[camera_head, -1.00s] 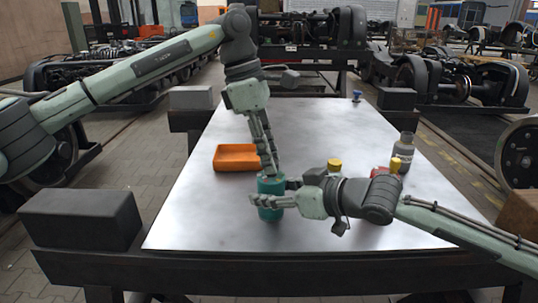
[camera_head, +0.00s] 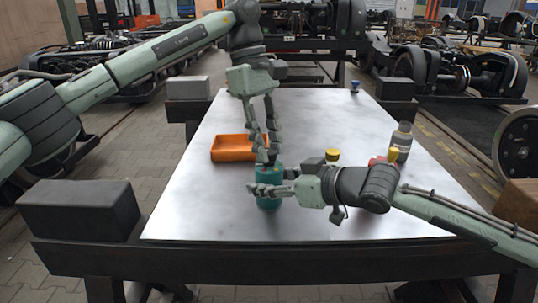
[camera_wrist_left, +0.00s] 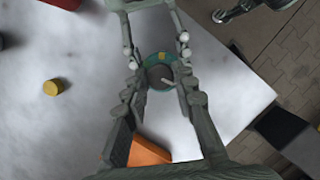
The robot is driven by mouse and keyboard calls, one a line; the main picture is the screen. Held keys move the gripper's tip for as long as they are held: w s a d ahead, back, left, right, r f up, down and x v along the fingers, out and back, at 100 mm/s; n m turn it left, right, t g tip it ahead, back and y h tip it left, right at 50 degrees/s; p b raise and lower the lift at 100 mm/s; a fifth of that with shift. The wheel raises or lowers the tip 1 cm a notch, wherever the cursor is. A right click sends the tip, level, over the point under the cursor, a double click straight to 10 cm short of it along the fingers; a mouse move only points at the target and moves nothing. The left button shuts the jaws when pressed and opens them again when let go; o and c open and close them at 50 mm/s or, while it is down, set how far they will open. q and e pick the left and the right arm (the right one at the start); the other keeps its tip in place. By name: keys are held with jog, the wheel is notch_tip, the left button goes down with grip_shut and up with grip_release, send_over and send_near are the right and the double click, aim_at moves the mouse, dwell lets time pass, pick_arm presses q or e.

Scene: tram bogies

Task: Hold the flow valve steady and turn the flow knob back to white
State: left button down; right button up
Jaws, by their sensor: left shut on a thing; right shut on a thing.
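The flow valve (camera_head: 268,201) is a teal cylinder standing upright near the middle of the table. Its top shows in the left wrist view as a teal ring with a yellow mark and a dark centre with a grey bar, the flow knob (camera_wrist_left: 160,76). My right gripper (camera_head: 268,190) is shut on the valve body from the right side. My left gripper (camera_head: 267,158) points down from above and is shut on the flow knob. Its fingers (camera_wrist_left: 157,72) flank the knob in the left wrist view. I cannot tell any white mark; fingers hide part of the top.
An orange tray (camera_head: 228,155) lies just left behind the valve. To the right are a yellow-topped piece (camera_head: 333,155), a red item (camera_head: 377,160) beside another yellow cap (camera_head: 394,154), and a grey bottle (camera_head: 401,141). A small blue item (camera_head: 355,86) stands at the back.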

pick_arm(q)
jog(key=shift+w+m, duration=0.1)
jog(key=shift+m, duration=0.4)
jog(key=c, duration=1.2)
grip_release()
jog(key=shift+o, duration=0.2)
jog(key=shift+r, duration=0.1)
jog(key=v, duration=1.2)
jog(key=shift+d, duration=0.15)
